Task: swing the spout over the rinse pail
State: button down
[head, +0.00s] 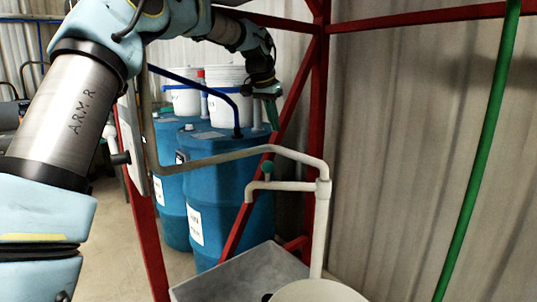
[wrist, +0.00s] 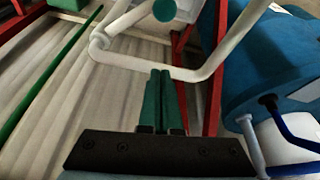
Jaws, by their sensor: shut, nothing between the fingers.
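The pale spout (head: 275,186) reaches left from an upright white pipe (head: 320,230), and its end turns down above a grey basin (head: 245,275). A green knob (head: 267,168) stands on the spout; it also shows in the wrist view (wrist: 165,10). My gripper (head: 268,95) is up and behind the pipework, apart from the spout. Its green fingers (wrist: 165,72) are shut and empty, with a bent pale pipe (wrist: 150,68) beyond their tips. A white round thing (head: 318,291) is cut off at the bottom; I cannot tell whether it is the rinse pail.
Blue drums (head: 230,160) stand behind, with white buckets (head: 228,78) on top. Red frame posts (head: 318,100) and a slanted red brace stand near my gripper. A green hose or pole (head: 480,150) runs down the right. A corrugated wall closes the back.

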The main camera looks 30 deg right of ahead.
notch_tip(320, 180, down, 10)
jog(key=p, duration=0.3)
jog(key=shift+s+a+p, duration=0.15)
jog(key=shift+a+p, duration=0.1)
jog(key=shift+p, duration=0.05)
dwell(0.4)
jog(key=shift+f, duration=0.1)
